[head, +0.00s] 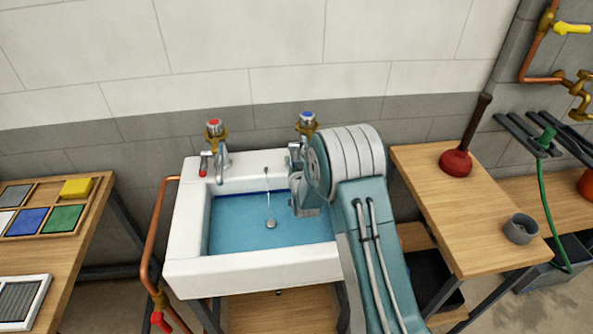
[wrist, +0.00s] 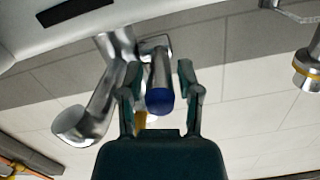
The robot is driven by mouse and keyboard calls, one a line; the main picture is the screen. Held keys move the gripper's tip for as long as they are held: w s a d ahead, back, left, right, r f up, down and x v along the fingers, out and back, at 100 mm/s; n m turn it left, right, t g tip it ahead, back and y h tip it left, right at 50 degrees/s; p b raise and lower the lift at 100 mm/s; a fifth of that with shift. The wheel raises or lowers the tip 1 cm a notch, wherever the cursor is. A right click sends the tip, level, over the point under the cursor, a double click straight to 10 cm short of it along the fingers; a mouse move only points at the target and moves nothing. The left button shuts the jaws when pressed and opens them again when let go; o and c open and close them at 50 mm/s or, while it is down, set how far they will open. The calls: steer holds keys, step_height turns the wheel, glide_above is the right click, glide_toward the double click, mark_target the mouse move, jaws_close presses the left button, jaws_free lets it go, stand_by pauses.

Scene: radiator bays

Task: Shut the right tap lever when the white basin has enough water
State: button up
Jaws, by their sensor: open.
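The white basin (head: 182,235) holds blue water (head: 240,222); its surface lies close to a dark blue line on the back inner wall. The right tap (head: 307,121) has a blue cap, and my arm hides much of it in the head view. In the wrist view, its chrome lever with a blue end (wrist: 160,100) lies between the two fingers of my open gripper (wrist: 158,82); I cannot tell whether they touch it. A chrome spout (wrist: 88,118) is beside the left finger. I cannot see whether water runs. The left tap (head: 215,135) has a red cap and red-tipped lever.
A chain with a round plug (head: 270,223) hangs into the basin. A wooden table with coloured tiles (head: 62,217) stands left. A wooden bench with a plunger (head: 457,163) and a grey cup (head: 520,229) stands right. Copper pipe (head: 158,230) runs beside the basin's left side.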

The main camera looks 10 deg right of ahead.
steer(key=s+r, duration=0.1)
steer(key=s, duration=1)
steer(key=shift+s+d+r, duration=0.1)
steer(key=shift+r, duration=0.05)
steer(key=s+d+r+n+g, duration=0.1)
steer(key=s+r+g, duration=0.2)
steer(key=s+r, duration=0.3)
steer(key=s+d+r+g, duration=0.1)
steer(key=s+r+g, duration=0.15)
steer(key=r, duration=0.65)
steer(key=s+d+r+g, duration=0.1)
steer(key=s+r+g, duration=0.1)
steer(key=s, duration=1)
steer(key=s+d+r+n+g, duration=0.1)
steer(key=s+d+r+g, duration=0.1)
steer(key=s, duration=1.1)
steer(key=shift+s+r+g, duration=0.15)
steer(key=shift+r+g, duration=0.65)
steer(key=shift+g, duration=0.05)
steer(key=shift+o, duration=0.3)
